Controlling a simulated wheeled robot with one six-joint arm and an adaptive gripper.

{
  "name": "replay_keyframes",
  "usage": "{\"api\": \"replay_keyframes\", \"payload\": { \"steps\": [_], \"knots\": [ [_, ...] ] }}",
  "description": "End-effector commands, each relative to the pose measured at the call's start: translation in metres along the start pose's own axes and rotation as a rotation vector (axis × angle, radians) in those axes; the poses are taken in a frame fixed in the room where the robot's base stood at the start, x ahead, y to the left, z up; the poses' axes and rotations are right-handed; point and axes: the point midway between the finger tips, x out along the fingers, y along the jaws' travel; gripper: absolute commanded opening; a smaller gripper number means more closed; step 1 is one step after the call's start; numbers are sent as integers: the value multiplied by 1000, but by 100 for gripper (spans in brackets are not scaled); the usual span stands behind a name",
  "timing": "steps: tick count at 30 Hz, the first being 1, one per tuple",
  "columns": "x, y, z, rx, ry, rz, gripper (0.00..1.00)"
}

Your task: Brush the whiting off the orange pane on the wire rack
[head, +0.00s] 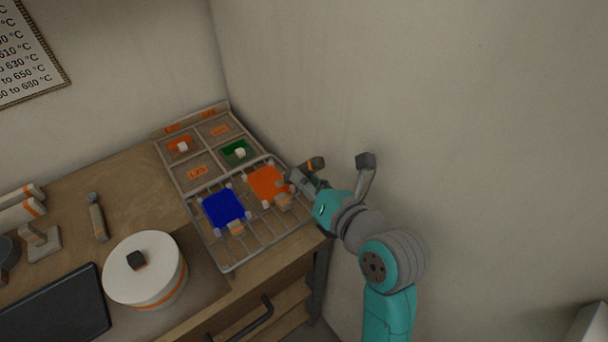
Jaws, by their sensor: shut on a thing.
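The orange pane (266,181) lies flat on the right part of the wire rack (243,262). I cannot make out at this size whether white powder is on it. My gripper (298,180) is at the pane's right edge, low over the rack.
A blue pane (223,207) lies on the rack left of the orange one. A sectioned tray (163,150) behind holds orange and green pieces. A round white lidded pot (145,270), a dark slab (55,312) and a grey tool (97,217) stand left. The wall is close behind.

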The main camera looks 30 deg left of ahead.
Motion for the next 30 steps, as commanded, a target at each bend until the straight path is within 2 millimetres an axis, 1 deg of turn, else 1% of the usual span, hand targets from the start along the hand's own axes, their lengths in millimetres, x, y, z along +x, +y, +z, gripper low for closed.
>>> {"api": "replay_keyframes", "payload": {
  "steps": [5,21,25,30],
  "knots": [
    [0,0,0,0,2,-1,0],
    [-10,22,36,-2,-1,0,0],
    [-12,24,41,-1,1,0,0],
    [-12,25,41,0,1,0,0]
  ]
}}
